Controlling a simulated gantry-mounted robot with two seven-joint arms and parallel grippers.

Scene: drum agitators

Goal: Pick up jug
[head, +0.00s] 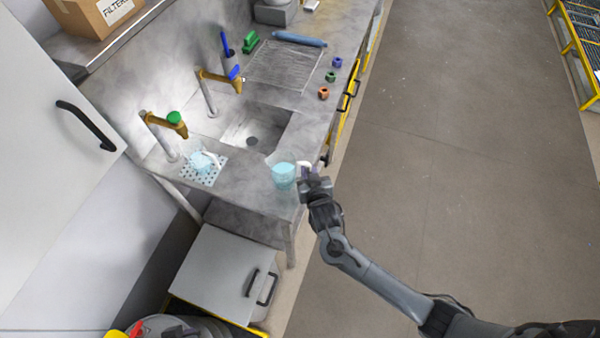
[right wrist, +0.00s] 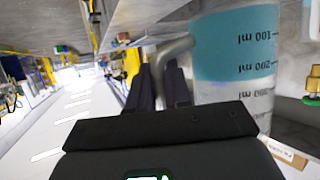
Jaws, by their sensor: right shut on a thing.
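A jug (head: 284,177) with light-blue contents or tint stands at the front right corner of the steel counter. In the right wrist view the jug (right wrist: 235,70) shows large and upside down, with ml marks and a light-blue band. My right gripper (head: 308,178) is at the jug's right side, on its handle. In the right wrist view the grey handle (right wrist: 172,52) runs between the dark fingers (right wrist: 160,88), which are shut on it. I cannot tell whether the jug's base touches the counter. My left gripper is not in view.
A light-blue item (head: 204,160) with a white handle rests on a perforated mat. The sink (head: 255,130) and two taps (head: 168,125) are behind. Small coloured parts (head: 330,77) lie near the front edge. Open floor (head: 450,150) is to the right.

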